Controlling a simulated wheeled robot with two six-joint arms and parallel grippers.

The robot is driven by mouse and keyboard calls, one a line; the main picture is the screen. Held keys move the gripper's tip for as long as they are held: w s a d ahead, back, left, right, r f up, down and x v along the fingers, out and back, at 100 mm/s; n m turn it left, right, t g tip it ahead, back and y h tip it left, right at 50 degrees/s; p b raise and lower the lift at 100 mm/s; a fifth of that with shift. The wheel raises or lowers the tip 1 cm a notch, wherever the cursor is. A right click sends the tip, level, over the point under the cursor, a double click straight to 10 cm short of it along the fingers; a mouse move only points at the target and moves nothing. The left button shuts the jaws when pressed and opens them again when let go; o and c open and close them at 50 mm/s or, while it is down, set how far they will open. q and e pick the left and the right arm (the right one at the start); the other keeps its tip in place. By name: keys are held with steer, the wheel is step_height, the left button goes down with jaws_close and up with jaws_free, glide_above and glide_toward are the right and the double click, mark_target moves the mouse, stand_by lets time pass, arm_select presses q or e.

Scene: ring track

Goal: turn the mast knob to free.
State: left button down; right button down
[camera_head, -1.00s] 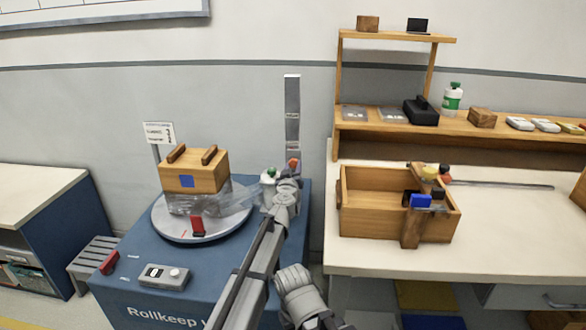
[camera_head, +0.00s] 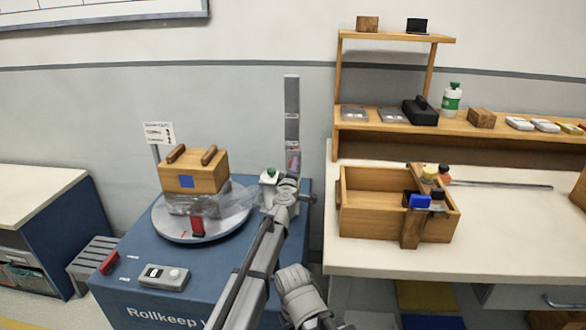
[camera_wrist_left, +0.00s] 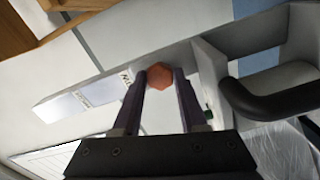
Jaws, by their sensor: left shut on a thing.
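The grey mast (camera_head: 292,105) stands upright behind the blue stand, against the wall. The orange-red faceted mast knob (camera_wrist_left: 159,75) shows between the purple fingertips in the left wrist view. My left gripper (camera_wrist_left: 159,82) is shut on the knob, with one finger on each side. In the head view my left gripper (camera_head: 293,163) is at the lower part of the mast, and the knob is mostly hidden there. Small labels on the mast are too blurred to read. My right gripper is not in view.
The blue stand (camera_head: 140,255) carries a turntable (camera_head: 176,228) with a wooden block (camera_head: 194,172) and clear wrap. A grey control box (camera_head: 164,277) lies in front. A black curved handle (camera_wrist_left: 265,105) is close beside the left gripper. A wooden crate (camera_head: 370,222) sits on the right bench.

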arm_select(q)
steer(key=n, duration=0.4)
steer(key=shift+n, duration=0.3)
steer(key=shift+r+n, duration=0.1)
steer(key=shift+n, duration=2.1)
steer(key=shift+c, duration=2.2)
jaws_free()
steer(key=shift+s, duration=0.1)
steer(key=s+a, duration=0.1)
steer(key=s, duration=0.6)
steer(key=shift+s+a, duration=0.25)
